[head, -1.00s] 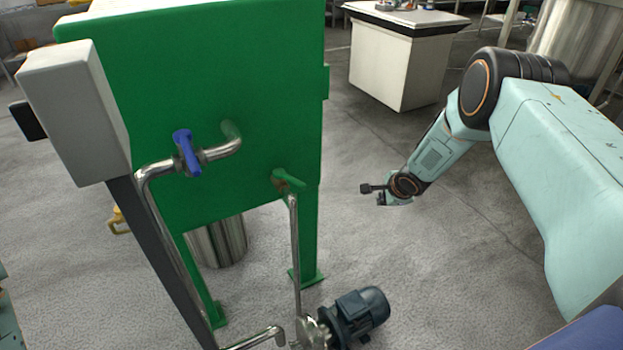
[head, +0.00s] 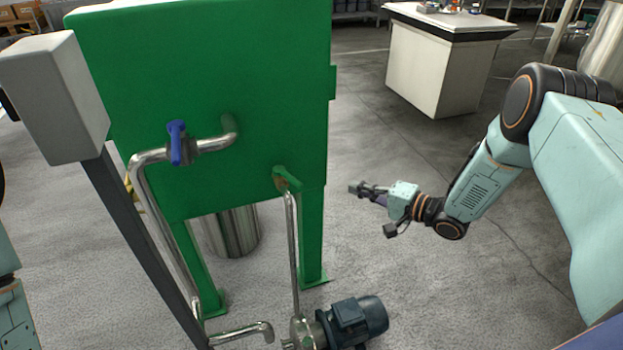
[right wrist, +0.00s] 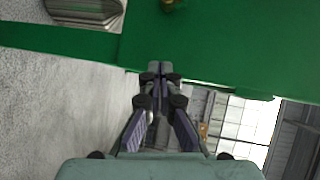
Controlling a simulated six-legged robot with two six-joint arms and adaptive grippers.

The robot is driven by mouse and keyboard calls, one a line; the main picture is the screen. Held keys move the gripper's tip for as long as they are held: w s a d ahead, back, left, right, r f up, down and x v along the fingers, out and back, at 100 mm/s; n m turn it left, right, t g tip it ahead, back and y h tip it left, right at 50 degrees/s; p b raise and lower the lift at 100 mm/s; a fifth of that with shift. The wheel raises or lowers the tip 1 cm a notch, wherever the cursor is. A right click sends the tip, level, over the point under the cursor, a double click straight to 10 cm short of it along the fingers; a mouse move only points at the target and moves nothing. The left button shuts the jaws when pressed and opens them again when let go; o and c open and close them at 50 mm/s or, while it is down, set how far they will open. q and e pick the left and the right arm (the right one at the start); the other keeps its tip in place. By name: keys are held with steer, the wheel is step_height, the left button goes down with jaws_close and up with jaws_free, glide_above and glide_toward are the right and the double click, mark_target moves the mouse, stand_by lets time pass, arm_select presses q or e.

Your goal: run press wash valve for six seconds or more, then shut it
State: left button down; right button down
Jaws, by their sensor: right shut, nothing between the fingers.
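A valve with a blue lever (head: 176,142) sits on a steel pipe that runs into the front of the green tank (head: 225,80). The blue lever stands roughly upright, across the pipe. A second, green lever (head: 287,178) sits lower right, at the top of a thin vertical pipe. I cannot tell from labels which one is the press wash valve. My right gripper (head: 362,189) is shut and empty, in free air right of the tank. In the right wrist view its fingers (right wrist: 160,80) point toward the green tank wall (right wrist: 210,45). My left gripper is out of view.
A grey box on a dark post (head: 55,95) stands at left, before the tank. A dark motor pump (head: 350,322) sits on the floor below the green lever. A steel vessel (head: 233,232) stands under the tank. A white bench (head: 440,70) is behind; floor at right is clear.

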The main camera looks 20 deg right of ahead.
mark_target(291, 179)
steer(key=w+a+r+n+y+b, duration=0.1)
steer(key=w+a+b, duration=0.4)
steer(key=a, duration=0.6)
steer(key=shift+w+r+n+t+y, duration=0.3)
steer(key=shift+w+n, duration=0.1)
steer(key=shift+w, duration=0.1)
steer(key=shift+s+a+f+m+t+h+p, duration=0.1)
steer(key=shift+s+a+m+t+h+p, duration=0.55)
steer(key=shift+a+m+h+p, duration=0.35)
steer(key=shift+d, duration=0.1)
steer(key=shift+d, duration=0.15)
